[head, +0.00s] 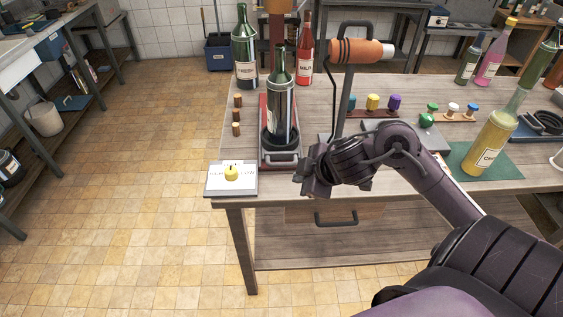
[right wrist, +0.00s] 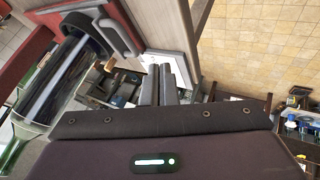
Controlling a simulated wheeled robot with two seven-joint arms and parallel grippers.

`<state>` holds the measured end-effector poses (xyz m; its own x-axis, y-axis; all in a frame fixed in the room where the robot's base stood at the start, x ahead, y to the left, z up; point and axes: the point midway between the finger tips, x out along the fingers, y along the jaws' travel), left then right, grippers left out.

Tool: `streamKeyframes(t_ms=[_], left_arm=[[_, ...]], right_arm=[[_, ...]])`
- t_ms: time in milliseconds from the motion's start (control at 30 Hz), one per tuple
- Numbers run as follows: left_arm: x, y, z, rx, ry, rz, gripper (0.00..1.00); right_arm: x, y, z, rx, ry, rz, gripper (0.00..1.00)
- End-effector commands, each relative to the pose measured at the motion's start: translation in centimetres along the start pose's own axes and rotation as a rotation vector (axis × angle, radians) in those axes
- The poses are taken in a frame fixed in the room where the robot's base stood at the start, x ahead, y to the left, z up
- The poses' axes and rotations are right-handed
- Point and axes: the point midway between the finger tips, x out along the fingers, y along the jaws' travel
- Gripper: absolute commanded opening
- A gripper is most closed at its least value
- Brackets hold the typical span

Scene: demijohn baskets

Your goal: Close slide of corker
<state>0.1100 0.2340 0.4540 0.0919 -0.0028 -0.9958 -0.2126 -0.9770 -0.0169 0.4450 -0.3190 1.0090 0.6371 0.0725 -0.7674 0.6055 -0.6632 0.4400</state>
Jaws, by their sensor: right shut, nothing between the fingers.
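The corker stands near the table's left front, with a red base (head: 264,115) and an orange column (head: 278,50) at its back. Its slide (head: 268,151) has a grey front handle and holds a dark bottle (head: 281,112) upright in a black ring. In the right wrist view the slide handle (right wrist: 122,28) is at upper left, beside the bottle (right wrist: 72,62). My right gripper (head: 304,180) is shut and empty, just right of and in front of the handle, apart from it. Its fingers (right wrist: 159,84) show together in the wrist view. My left gripper is out of view.
A card with a yellow knob (head: 231,173) lies at the front left corner. A lever stand with an orange handle (head: 356,51) rises to the right. A yellow bottle (head: 490,142) stands further right.

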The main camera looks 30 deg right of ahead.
Motion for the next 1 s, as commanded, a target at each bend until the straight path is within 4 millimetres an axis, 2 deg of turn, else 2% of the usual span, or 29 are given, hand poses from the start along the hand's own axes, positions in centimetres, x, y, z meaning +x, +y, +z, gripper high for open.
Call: streamKeyframes(t_ms=[167,567,733,1000], left_arm=[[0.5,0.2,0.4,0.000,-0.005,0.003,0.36],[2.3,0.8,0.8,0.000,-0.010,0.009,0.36],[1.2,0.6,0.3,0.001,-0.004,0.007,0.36],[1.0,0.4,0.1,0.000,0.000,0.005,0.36]], right_arm=[[1.7,-0.1,0.2,-0.001,-0.005,-0.003,0.00],[10.1,-0.2,0.2,0.001,-0.004,-0.003,0.00],[10.7,2.5,-0.2,-0.002,-0.004,0.001,0.00],[11.3,3.6,-0.2,-0.004,-0.005,-0.002,0.00]])
